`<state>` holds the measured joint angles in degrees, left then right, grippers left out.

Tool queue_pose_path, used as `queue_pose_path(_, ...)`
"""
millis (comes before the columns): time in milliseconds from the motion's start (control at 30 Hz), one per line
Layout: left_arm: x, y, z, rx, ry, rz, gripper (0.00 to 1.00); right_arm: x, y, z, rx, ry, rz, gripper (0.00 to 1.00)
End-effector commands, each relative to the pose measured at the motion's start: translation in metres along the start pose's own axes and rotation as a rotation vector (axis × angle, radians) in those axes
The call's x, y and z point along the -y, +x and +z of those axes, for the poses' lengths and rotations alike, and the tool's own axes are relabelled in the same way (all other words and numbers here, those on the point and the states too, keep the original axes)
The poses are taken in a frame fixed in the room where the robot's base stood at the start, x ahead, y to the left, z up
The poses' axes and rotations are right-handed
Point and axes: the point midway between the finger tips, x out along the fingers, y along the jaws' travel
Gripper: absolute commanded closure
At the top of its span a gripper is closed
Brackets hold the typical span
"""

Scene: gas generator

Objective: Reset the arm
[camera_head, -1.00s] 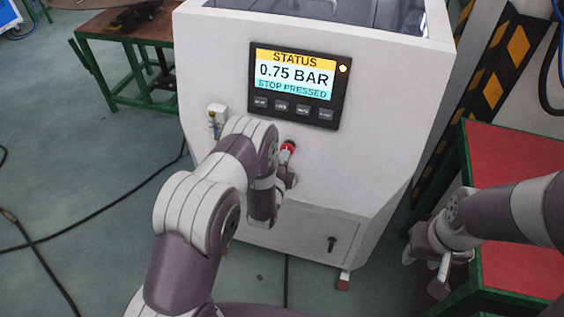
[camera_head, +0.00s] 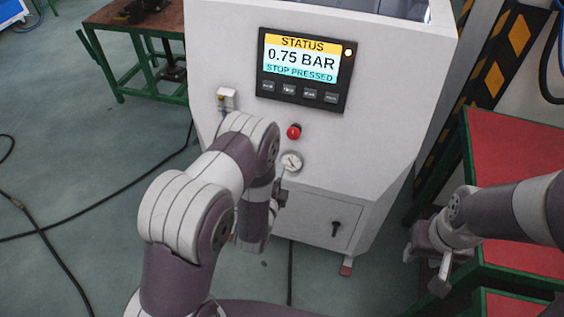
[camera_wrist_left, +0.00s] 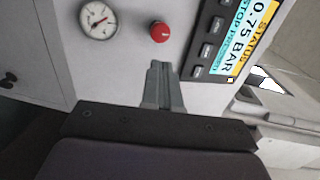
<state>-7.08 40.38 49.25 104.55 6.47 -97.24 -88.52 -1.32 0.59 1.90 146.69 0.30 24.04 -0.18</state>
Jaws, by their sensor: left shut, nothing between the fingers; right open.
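My left arm reaches up the middle of the head view. Its gripper (camera_head: 281,192) is partly hidden behind the wrist, in front of the white machine (camera_head: 390,120), below the gauge (camera_head: 291,162). In the left wrist view the left gripper's fingers (camera_wrist_left: 163,72) are shut and empty, pointing towards the red button (camera_wrist_left: 159,33) but apart from it. The red button (camera_head: 294,132) also shows in the head view, clear of the gripper. My right gripper (camera_head: 424,268) is open and empty at the right, beside the red-topped table (camera_head: 515,165).
A display panel (camera_head: 303,70) on the machine reads "0.75 BAR" and "STOP PRESSED". A small white switch box (camera_head: 227,98) sits left of my left arm. A green-framed table (camera_head: 110,40) stands at back left. Black cables (camera_head: 90,218) lie on the floor.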

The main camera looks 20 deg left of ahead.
Motion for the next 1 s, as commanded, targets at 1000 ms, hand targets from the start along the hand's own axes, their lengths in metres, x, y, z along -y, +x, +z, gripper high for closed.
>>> queue_pose_path(1000, -0.069, -0.117, 0.002, 0.595, -0.951, 1.025, 1.00, 0.000, -0.016, -0.002, 0.000, 0.000, 0.000, 0.57)
